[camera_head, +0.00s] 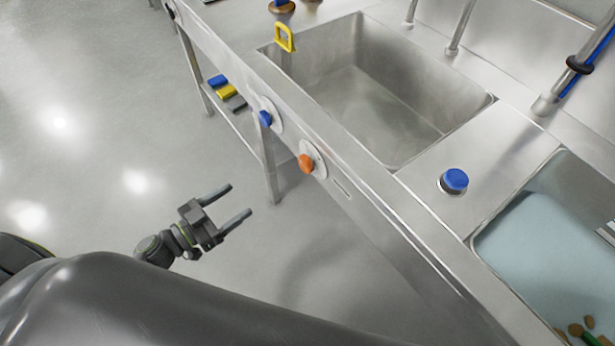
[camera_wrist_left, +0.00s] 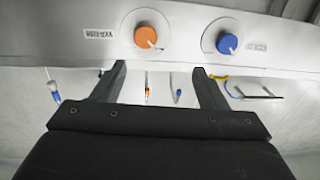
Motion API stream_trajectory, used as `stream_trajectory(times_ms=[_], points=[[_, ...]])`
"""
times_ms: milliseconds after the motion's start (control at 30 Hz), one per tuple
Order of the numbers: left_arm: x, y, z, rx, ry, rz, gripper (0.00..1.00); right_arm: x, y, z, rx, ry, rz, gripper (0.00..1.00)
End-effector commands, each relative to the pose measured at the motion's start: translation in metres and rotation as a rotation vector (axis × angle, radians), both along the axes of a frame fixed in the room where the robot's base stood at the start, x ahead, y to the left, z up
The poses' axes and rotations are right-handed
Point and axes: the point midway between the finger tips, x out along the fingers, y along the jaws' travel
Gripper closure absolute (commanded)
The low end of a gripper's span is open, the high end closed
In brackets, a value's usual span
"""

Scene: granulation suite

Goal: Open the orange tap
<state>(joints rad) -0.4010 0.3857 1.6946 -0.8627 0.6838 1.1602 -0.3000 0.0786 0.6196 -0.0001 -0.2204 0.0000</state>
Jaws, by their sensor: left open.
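The orange tap knob (camera_head: 306,163) sits on a round pale plate on the front panel of the steel sink unit. In the left wrist view the orange knob (camera_wrist_left: 146,37) is just beyond the fingertips, between their lines, with a small pale mark on its face. My left gripper (camera_head: 240,199) is open and empty, in front of the panel and apart from the knob. Its two fingers also show in the left wrist view (camera_wrist_left: 159,68). My right gripper is not in view.
A blue knob (camera_head: 266,118) is on the same panel beside the orange one; it also shows in the wrist view (camera_wrist_left: 227,43). An empty steel basin (camera_head: 375,100) and a basin of bluish liquid (camera_head: 545,225) lie behind. Open floor (camera_head: 110,130) is at left.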

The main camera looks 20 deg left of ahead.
Motion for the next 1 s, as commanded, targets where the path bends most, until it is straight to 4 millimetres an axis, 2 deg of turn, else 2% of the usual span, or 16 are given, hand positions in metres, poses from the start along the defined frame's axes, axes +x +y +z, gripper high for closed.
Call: stream_trajectory(times_ms=[133, 267, 800, 1000], points=[[-0.004, -0.013, 0.011, -0.005, -0.019, -0.071, 0.33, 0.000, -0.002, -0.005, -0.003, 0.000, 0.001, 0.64], [0.004, -0.020, 0.014, -0.007, -0.021, -0.076, 0.33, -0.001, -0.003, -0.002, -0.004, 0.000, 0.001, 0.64], [0.093, -0.090, 0.015, -0.011, -0.021, -0.074, 0.33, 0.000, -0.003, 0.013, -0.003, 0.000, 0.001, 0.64], [0.119, -0.109, 0.013, -0.008, -0.020, -0.073, 0.33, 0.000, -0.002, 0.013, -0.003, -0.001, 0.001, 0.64]])
